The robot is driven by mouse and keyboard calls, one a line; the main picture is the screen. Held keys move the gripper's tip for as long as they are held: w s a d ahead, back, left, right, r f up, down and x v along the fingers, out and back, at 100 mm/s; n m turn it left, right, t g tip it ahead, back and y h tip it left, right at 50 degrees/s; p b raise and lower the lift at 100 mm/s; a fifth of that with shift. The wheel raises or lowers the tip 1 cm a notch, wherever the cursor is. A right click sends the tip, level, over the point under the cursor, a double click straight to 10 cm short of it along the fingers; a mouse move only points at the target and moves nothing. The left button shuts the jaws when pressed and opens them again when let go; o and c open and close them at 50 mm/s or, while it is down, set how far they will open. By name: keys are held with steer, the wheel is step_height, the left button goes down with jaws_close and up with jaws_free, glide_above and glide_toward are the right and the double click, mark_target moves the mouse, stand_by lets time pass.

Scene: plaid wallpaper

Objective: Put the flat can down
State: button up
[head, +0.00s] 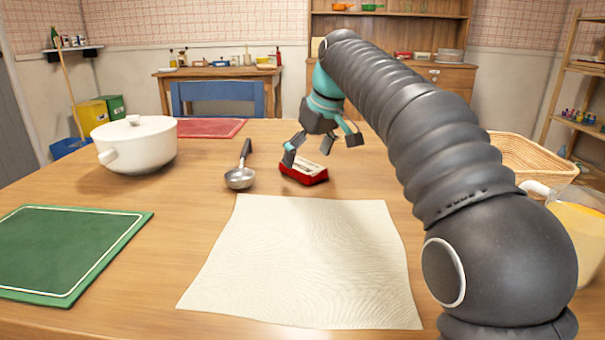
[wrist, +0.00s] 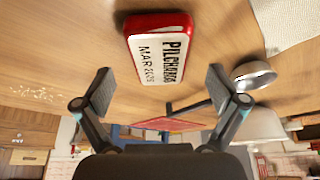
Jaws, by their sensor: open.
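The flat can (head: 304,171) is red with a pale label and lies on the wooden table, just behind the cream cloth. In the wrist view the can (wrist: 160,50) shows lettering reading "PILCHARDS" and lies ahead of the fingertips. My gripper (head: 322,148) is open above the can, its fingers spread and tilted. In the wrist view my gripper (wrist: 160,88) shows its two fingers wide apart with nothing between them.
A ladle (head: 240,177) lies left of the can. A white pot (head: 136,145), a green board (head: 68,252) and a red board (head: 211,128) are further left. The cream cloth (head: 305,262) is bare. A basket (head: 535,158) and a jug (head: 578,225) stand right.

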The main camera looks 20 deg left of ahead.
steer(key=x, duration=0.2)
steer(key=shift+a+f+b, duration=0.2)
steer(key=shift+f+b, duration=0.1)
steer(key=shift+r, duration=0.1)
steer(key=c, duration=1.5)
